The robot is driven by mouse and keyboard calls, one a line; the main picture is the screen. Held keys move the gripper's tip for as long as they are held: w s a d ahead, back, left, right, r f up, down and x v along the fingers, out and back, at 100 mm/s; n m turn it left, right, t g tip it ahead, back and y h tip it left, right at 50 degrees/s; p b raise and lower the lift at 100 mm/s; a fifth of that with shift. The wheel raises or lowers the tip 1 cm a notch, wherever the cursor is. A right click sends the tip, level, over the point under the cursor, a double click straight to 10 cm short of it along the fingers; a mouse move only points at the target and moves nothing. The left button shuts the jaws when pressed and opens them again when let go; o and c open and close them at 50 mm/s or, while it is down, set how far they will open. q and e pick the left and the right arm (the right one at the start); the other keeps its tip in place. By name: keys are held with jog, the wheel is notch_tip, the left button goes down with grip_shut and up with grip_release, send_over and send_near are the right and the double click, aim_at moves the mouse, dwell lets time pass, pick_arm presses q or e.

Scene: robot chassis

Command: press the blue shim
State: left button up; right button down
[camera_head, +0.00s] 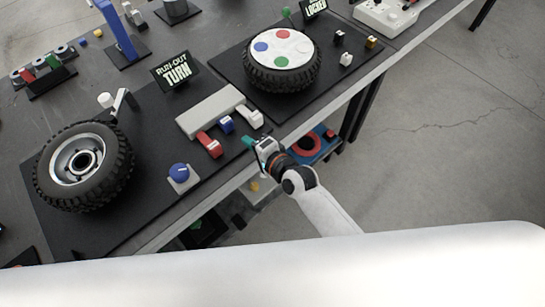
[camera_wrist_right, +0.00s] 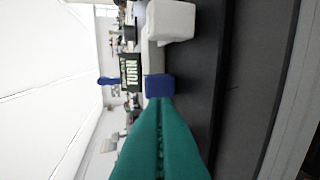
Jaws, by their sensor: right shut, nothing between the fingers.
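The blue shim (camera_head: 226,124) is a small block at the front of a light grey bar (camera_head: 209,111), between the red shim (camera_head: 210,145) and the white shim (camera_head: 251,117). My right gripper (camera_head: 247,142) is shut and empty, at the front edge of the black mat, a little to the right of and in front of the blue shim. In the right wrist view its green fingers (camera_wrist_right: 160,103) point at the blue shim (camera_wrist_right: 160,86) and overlap its lower edge; contact cannot be told. My left gripper is not in view.
A blue knob (camera_head: 179,171) and a tyred wheel (camera_head: 82,166) are to the left on the mat. A "RUN-OUT TURN" sign (camera_head: 175,70) stands behind. Another wheel (camera_head: 282,58) with coloured discs lies at the back right. The table's front edge is close to my right gripper.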

jog(key=shift+s+d, duration=0.3)
jog(key=shift+s, duration=0.15)
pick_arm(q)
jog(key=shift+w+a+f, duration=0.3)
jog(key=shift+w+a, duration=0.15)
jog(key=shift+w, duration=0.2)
pick_arm(e)
jog(key=v, duration=0.6)
jog(key=shift+a+r, duration=0.1)
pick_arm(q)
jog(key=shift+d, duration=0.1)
